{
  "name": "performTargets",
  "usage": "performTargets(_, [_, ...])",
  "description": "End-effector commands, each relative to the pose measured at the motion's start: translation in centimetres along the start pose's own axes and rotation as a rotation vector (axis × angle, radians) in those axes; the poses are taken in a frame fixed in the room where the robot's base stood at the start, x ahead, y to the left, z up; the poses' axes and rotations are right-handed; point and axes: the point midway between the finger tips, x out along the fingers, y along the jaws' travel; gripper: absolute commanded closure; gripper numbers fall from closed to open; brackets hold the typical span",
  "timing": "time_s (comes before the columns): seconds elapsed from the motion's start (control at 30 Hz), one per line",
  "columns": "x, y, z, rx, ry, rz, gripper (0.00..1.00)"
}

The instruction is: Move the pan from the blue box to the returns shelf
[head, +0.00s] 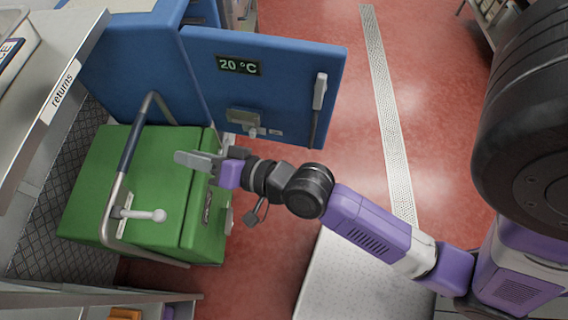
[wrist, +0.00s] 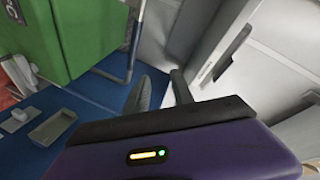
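The blue box (head: 130,55) stands at the upper left of the head view, and its door (head: 285,75) with a 20 °C display is swung out to the right. The box's inside is hidden in the head view, and I cannot make out the pan in either view. The returns shelf (head: 62,85) is a metal shelf at the left edge, labelled "returns". My gripper (head: 183,158) is over the green box, in front of the blue box and right of the shelf. In the wrist view, the fingers (wrist: 160,95) are apart with nothing visible between them.
A green box (head: 130,185) with a bent metal handle bar (head: 130,150) lies below my gripper. A metal shelf edge (head: 100,297) runs along the bottom left. Red floor (head: 330,165) with a drain strip (head: 385,100) is open to the right.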

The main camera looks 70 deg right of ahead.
Motion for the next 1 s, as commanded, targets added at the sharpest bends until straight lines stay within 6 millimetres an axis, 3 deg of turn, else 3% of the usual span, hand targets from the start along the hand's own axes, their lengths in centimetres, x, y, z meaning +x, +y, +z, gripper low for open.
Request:
performTargets(0.03, [-2.3,1.0,1.1,-0.064,-0.005,0.025,0.71])
performTargets(0.23, [-10.1,2.8,3.0,-0.356,-0.009,0.078,0.71])
performTargets(0.5, [-19.5,2.2,3.5,-0.753,-0.052,0.076,0.71])
performTargets(0.7, [-22.9,1.1,3.3,-0.916,-0.074,0.049,0.71])
performTargets(1.0, [-23.4,0.8,3.2,-0.949,-0.077,0.041,0.71])
